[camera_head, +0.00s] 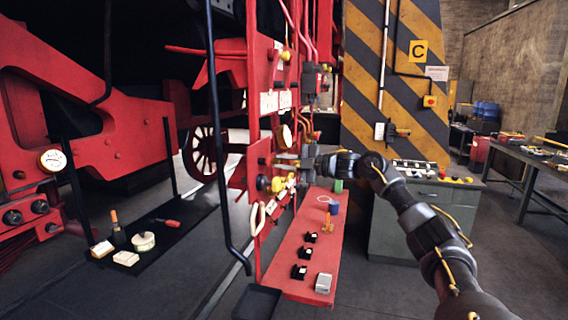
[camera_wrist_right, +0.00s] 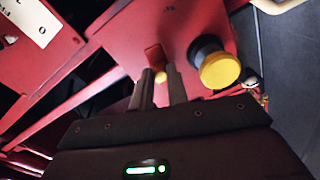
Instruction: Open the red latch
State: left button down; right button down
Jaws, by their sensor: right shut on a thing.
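The red latch (camera_wrist_right: 153,55) is a small orange-red piece on the red panel (camera_wrist_right: 190,25) in the right wrist view. In the head view my right gripper (camera_head: 280,160) reaches in from the right to the upright red panel; the latch is too small to make out there. My left gripper is not in view.
A black knob with a yellow cap (camera_wrist_right: 220,70) sits close right of the fingers in the wrist view. In the head view, a round gauge (camera_head: 283,137) is above the gripper. A red shelf (camera_head: 290,262) with small parts lies below. A grey cabinet (camera_head: 410,225) stands right.

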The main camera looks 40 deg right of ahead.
dwell(0.4)
jog(key=c, duration=1.4)
grip_release()
jog(key=shift+o, duration=0.2)
jog(key=b+v, duration=0.5)
jog(key=v, duration=0.6)
jog(key=shift+b, duration=0.4)
jog(key=shift+a+f, duration=0.1)
